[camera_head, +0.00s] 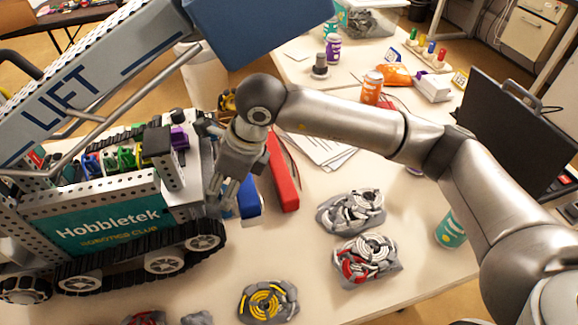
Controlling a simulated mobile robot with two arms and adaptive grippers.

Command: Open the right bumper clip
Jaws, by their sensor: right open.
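My right gripper (222,200) points down at the right end of the tracked Hobbletek robot (107,222), with its fingers apart. It is close beside the robot's grey end panel (185,200); I cannot tell whether it touches. A blue block (249,199) sits just right of the fingers, and a long red bar (282,172) lies behind it. I cannot make out the right bumper clip itself; the gripper covers part of this end. My left gripper is not in view.
The robot's raised LIFT boom (85,82) and a blue box shape (255,25) overhang the upper left. Bagged coiled parts (352,209) and a yellow-coiled one (268,301) lie on the table.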

